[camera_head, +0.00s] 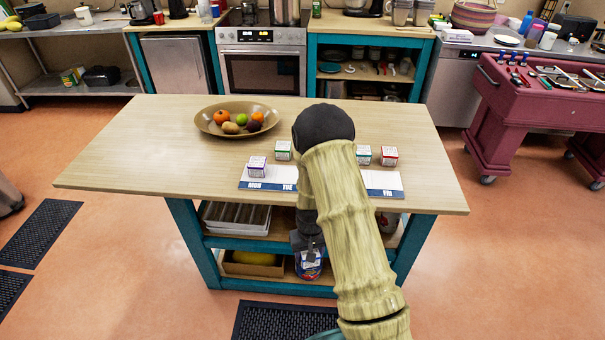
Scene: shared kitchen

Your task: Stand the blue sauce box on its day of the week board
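A white weekday board (258,184) with a blue strip lies along the front edge of the wooden table. MON, TUE and FRI can be read; my arm hides the middle. A white box with purple edging (257,167) stands above MON. A green-edged box (283,150) stands behind the board near TUE. Another green-edged box (363,155) and a red-edged box (389,156) stand at the right. I cannot make out the blue sauce box on the tabletop. My dark gripper (309,243) hangs below the tabletop at the table's front, partly hidden; its fingers are unclear.
A blue labelled container (308,266) shows just below my gripper; I cannot tell whether they touch. A fruit bowl (237,119) stands at the table's back left. Lower shelves hold a tray (236,217) and a brown box (253,263). A red cart (533,105) stands right.

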